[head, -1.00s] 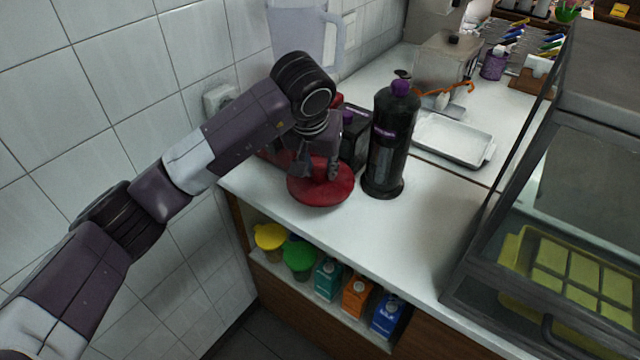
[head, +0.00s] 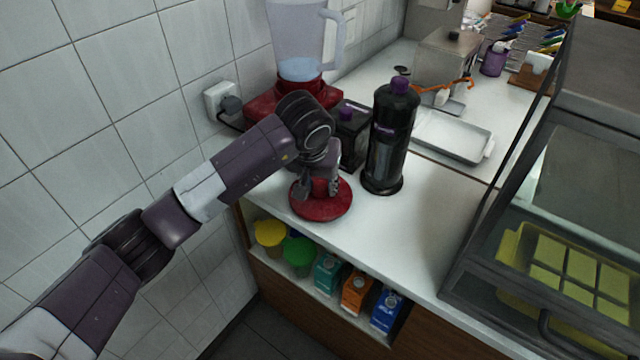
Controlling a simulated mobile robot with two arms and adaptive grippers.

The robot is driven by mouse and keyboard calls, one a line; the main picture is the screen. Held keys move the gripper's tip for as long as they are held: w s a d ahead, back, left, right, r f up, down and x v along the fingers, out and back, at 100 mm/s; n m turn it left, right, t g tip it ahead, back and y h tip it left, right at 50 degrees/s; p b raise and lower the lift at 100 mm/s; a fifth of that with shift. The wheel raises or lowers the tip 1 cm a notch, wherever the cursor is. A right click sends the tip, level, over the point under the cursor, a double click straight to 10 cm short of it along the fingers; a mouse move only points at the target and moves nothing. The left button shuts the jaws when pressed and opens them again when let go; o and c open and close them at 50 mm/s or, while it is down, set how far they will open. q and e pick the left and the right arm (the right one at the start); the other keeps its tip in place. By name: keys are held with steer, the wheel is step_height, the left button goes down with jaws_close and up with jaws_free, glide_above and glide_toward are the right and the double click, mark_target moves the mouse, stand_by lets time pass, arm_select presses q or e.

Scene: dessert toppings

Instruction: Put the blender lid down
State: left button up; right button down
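The blender lid (head: 322,208) is a red disc at the front left edge of the white counter, level, with a raised middle. It looks to be on or just above the counter; I cannot tell if it touches. My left gripper (head: 318,188) points down over the lid, its fingers on either side of the red raised middle, apparently shut on it. The blender (head: 297,35), a clear jug on a red base (head: 262,103), stands behind by the wall with its top out of view. My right gripper is not in view.
A tall black bottle (head: 388,145) and a dark box (head: 352,130) stand close behind the lid. A white tray (head: 455,137) lies farther right. A glass display case (head: 590,150) fills the right. The counter right of the lid is clear.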

arm_select(q)
steer(key=shift+o, duration=1.1)
steer(key=shift+r, duration=0.5)
steer(key=b+v, duration=0.1)
steer(key=v, duration=1)
steer(key=shift+s, duration=0.2)
steer(key=shift+r, duration=0.1)
